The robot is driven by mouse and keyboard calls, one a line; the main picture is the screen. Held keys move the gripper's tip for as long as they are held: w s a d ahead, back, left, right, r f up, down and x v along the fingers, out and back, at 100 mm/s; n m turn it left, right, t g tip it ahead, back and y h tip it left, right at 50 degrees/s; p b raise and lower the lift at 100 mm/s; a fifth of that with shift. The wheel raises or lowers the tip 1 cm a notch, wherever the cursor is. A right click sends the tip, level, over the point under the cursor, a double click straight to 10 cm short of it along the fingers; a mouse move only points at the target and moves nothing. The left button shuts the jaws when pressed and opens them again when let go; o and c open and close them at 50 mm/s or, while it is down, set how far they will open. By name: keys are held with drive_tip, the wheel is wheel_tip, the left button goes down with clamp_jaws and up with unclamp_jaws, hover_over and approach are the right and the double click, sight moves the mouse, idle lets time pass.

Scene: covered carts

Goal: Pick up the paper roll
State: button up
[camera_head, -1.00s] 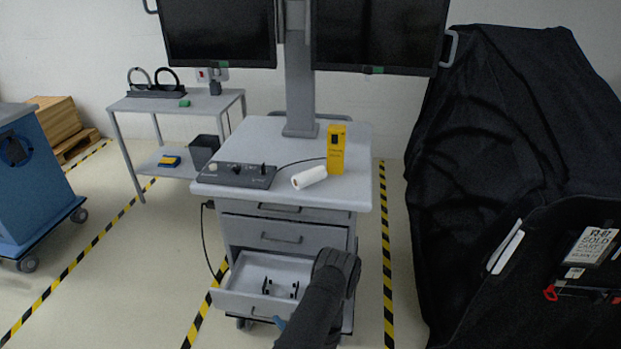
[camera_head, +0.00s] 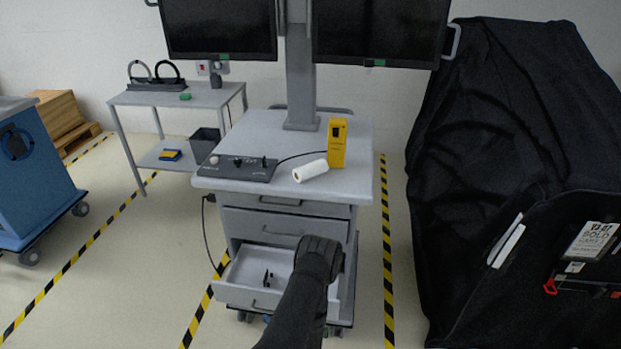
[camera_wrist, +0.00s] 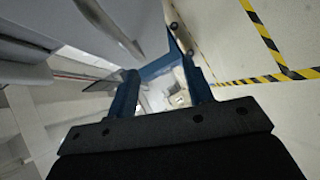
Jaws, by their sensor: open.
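The white paper roll (camera_head: 310,171) lies on its side on the grey cart top (camera_head: 255,140) in the head view. It is just left of a yellow upright device (camera_head: 337,145) and right of a dark control box. My gripper (camera_wrist: 160,78) shows in the wrist view, its two blue fingers apart and nothing seen between them. In the head view my dark arm reaches to the front of the cart, below the top and over the open drawer. The gripper itself is largely hidden there. The roll is not seen in the wrist view.
An open drawer (camera_head: 235,296) with small dark items juts from the cart. The control box (camera_head: 238,167) has a cable running behind the roll. Two monitors on a post (camera_head: 300,80) stand above the cart top. A black covered cart (camera_head: 480,130) is at right.

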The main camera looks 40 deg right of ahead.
drive_tip(key=w+a+f+g+y, duration=0.1)
drive_tip(key=w+a+f+g, duration=0.15)
drive_tip(key=a, duration=0.25)
drive_tip(key=w+a+f+n+g+y, duration=0.1)
drive_tip(key=w+a+f+g, duration=0.1)
drive_tip(key=w+a, duration=0.25)
drive_tip(key=w+a+f+g+y, duration=0.1)
drive_tip(key=w+a+f+g, duration=0.15)
drive_tip(key=a, duration=0.35)
drive_tip(key=w+a+r+m+g+h, duration=0.1)
drive_tip(key=w+r+m+g+h, duration=0.1)
drive_tip(key=w+r+g+h, duration=0.6)
drive_tip(key=w+d+r+t, duration=0.3)
drive_tip(key=w+r, duration=0.1)
drive_tip(key=r, duration=0.6)
drive_tip(key=g+h, duration=0.2)
drive_tip(key=h, duration=0.8)
approach(299, 171)
drive_tip(key=x, duration=0.9)
drive_tip(key=shift+d+f, duration=0.15)
drive_tip(key=shift+d, duration=0.05)
drive_tip(key=shift+r+x, duration=0.15)
drive_tip(key=shift+x, duration=1.2)
drive_tip(key=shift+r+x, duration=0.1)
drive_tip(key=shift+x, duration=1.2)
drive_tip(key=shift+w, duration=0.1)
drive_tip(key=c, duration=0.8)
